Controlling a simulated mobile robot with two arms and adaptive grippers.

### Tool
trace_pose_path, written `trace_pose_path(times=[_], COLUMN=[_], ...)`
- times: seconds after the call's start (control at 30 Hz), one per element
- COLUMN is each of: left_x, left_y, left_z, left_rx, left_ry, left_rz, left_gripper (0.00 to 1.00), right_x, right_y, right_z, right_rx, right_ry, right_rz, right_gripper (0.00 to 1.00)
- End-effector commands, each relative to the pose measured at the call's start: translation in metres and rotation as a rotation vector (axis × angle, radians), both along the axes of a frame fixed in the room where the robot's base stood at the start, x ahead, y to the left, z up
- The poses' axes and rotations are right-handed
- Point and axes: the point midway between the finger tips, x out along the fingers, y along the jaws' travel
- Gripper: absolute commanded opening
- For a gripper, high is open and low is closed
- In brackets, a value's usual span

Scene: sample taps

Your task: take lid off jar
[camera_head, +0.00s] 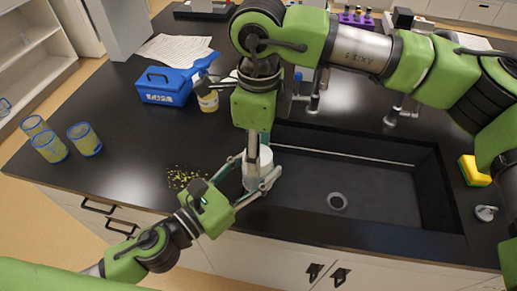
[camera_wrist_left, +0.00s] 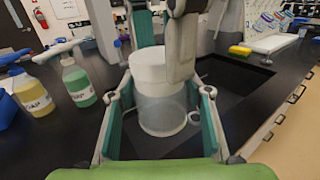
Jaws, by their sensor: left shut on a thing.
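A translucent jar (camera_wrist_left: 162,110) with a white lid (camera_wrist_left: 152,66) stands upright at the left edge of the sink. In the head view, the jar (camera_head: 250,183) is partly hidden by both grippers. My left gripper (camera_head: 257,184) comes in low from the left and is shut on the jar's body, a finger on each side. My right gripper (camera_head: 258,148) points down from above, its fingers on either side of the lid. In the left wrist view one right finger is in front of the lid and one behind; I cannot tell whether they press on it.
The black sink (camera_head: 375,190) lies right of the jar. Yellow crumbs (camera_head: 184,177) lie left of it. A blue box (camera_head: 165,86) and spray bottles (camera_wrist_left: 78,83) stand behind. Several blue-rimmed beakers (camera_head: 84,139) stand far left. A yellow sponge (camera_head: 474,171) is at right.

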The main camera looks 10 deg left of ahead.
Motion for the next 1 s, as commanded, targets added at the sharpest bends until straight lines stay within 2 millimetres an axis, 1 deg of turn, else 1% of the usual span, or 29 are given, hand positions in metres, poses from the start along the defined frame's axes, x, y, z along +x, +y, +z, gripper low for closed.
trace_pose_path(times=[0.1, 1.0], left_x=[-0.0019, -0.0023], left_y=[-0.0021, -0.0024], left_z=[0.0008, 0.0008], left_rx=[-0.003, -0.003], left_ry=[0.0, 0.0], left_rz=[-0.007, -0.008], left_gripper=[0.0, 0.0], right_x=[0.0019, 0.0049], right_y=[0.0011, 0.0037], right_z=[0.0006, 0.0018], right_rx=[0.005, 0.003], right_ry=[-0.004, -0.007], right_rz=[0.2, 1.758], right_gripper=[0.17, 0.17])
